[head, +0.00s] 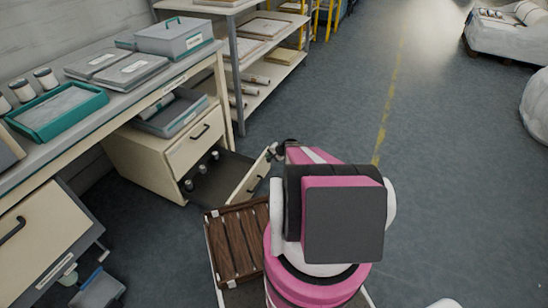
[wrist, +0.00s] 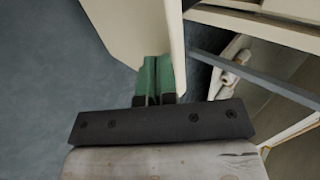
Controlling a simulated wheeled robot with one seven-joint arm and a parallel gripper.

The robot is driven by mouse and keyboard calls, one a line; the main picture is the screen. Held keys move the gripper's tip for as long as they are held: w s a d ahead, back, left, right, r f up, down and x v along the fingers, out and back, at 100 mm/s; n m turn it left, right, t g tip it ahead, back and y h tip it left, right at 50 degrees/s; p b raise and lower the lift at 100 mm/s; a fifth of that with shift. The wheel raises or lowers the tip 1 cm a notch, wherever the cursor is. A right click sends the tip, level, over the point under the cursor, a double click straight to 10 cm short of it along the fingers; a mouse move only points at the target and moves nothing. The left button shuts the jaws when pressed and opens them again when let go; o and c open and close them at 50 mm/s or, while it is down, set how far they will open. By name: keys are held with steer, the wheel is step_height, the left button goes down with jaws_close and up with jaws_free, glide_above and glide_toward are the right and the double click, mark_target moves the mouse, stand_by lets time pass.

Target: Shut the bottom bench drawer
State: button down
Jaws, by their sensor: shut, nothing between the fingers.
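The bottom bench drawer (head: 218,178) stands pulled out from the cream drawer unit under the bench, with several small pale items inside. Its cream front (head: 252,178) carries a dark handle. My gripper reaches the far end of this front, mostly hidden behind my arm in the head view. In the wrist view my gripper (wrist: 157,78) has its green fingers shut and empty, right beside the lower edge of a cream panel (wrist: 140,28), apparently the drawer front. I cannot tell whether they touch.
The upper drawer (head: 195,146) of the unit appears shut. A grey bin (head: 172,118) sits above it. Another cream drawer front (head: 38,232) is at left, with a grey bin (head: 98,290) on the floor. Shelving (head: 262,80) stands behind.

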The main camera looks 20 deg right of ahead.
steer(key=shift+w+a, duration=0.2)
stand_by(0.3)
steer(key=w+a, duration=1.9)
steer(key=shift+w+a, duration=0.3)
